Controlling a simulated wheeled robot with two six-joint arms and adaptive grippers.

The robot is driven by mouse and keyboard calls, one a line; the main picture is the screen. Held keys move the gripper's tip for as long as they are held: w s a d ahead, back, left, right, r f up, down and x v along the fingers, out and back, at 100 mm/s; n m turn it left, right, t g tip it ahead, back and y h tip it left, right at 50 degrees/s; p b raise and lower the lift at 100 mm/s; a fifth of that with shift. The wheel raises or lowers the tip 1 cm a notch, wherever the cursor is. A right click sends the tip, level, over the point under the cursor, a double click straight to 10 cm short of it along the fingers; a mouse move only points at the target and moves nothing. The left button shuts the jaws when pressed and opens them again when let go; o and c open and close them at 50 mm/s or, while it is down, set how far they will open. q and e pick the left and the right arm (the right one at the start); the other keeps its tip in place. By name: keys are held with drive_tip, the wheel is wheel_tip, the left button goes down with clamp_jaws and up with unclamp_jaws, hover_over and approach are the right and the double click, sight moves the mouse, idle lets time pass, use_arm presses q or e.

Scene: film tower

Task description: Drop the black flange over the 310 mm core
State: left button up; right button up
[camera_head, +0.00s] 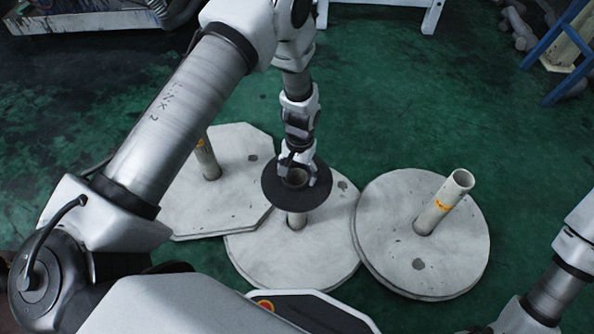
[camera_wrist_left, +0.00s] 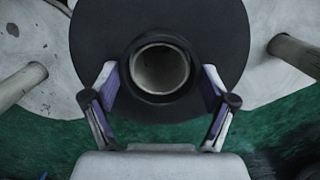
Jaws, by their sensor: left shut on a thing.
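The black flange (camera_head: 270,190) is a flat round disc with a raised hub, held roughly level at the middle core (camera_head: 297,220). My left gripper (camera_head: 295,165) is shut on the flange's hub, and its fingers (camera_wrist_left: 160,95) grip the hub from both sides in the wrist view. The pale round mouth of the core (camera_wrist_left: 160,69) shows inside the hub there, roughly centred. The core's lower part shows under the disc, which is well above the base. I cannot tell how far the core's top reaches into the hole. No length marking is readable. My right gripper is out of view.
The middle core stands on a round pale base (camera_head: 262,262). A left core (camera_head: 206,158) stands on an angular base (camera_head: 185,215), and a right core (camera_head: 443,203) on a round base (camera_head: 380,225). Both have orange bands.

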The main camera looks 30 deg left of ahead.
use_arm(q)
drive_tip(key=shift+f+b, duration=0.4)
drive_tip(key=shift+f, duration=0.55)
drive_tip(key=o, duration=1.1)
wheel_tip(320, 180, up, 12)
drive_tip(key=w, duration=0.1)
drive_tip(key=shift+w, duration=0.25)
